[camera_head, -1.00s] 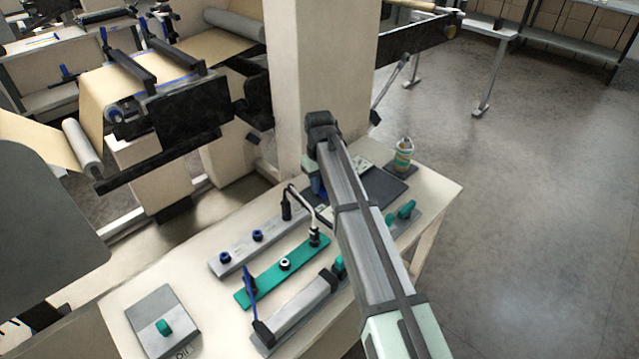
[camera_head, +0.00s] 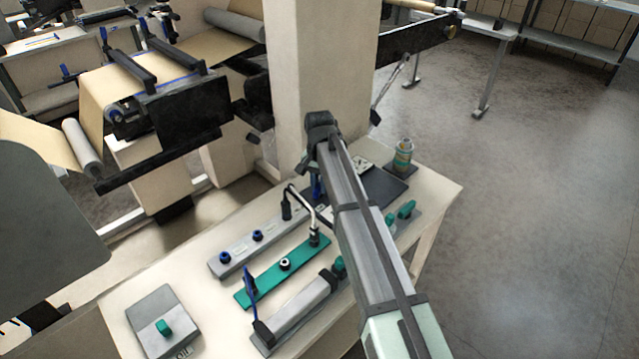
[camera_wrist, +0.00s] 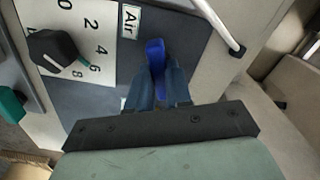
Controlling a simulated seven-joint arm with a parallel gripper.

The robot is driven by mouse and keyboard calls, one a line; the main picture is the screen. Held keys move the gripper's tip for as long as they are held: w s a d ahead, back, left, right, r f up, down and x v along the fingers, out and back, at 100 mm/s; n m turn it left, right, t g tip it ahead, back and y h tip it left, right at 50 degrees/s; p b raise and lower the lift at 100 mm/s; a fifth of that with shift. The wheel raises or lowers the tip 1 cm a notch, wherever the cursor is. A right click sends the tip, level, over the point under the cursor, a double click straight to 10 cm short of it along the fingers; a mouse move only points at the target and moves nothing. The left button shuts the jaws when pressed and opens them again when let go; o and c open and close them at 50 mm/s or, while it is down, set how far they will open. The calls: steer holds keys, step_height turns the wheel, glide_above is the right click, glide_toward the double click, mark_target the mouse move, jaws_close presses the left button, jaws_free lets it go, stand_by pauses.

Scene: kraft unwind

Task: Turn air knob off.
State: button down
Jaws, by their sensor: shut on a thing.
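The blue air knob (camera_wrist: 155,56) stands on a dark grey panel (camera_wrist: 190,40) beside a white label (camera_wrist: 130,20) reading "Air" in the wrist view. My gripper (camera_wrist: 160,78) is over it, its two blue-grey fingers shut on the knob, one on each side. The knob's far end sticks out beyond the fingertips. In the head view my arm crosses the bench, and its wrist end is at the bench's back edge; the fingertips and the knob are largely hidden there.
A black dial knob (camera_wrist: 52,48) on a numbered white plate (camera_wrist: 95,25) is left of the air knob.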

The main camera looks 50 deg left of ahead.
steer(key=shift+m, duration=1.9)
steer(key=c, duration=1)
jaws_free()
steer(key=shift+c, duration=0.2)
step_height(320, 180, up, 14)
steer(key=shift+f, duration=0.1)
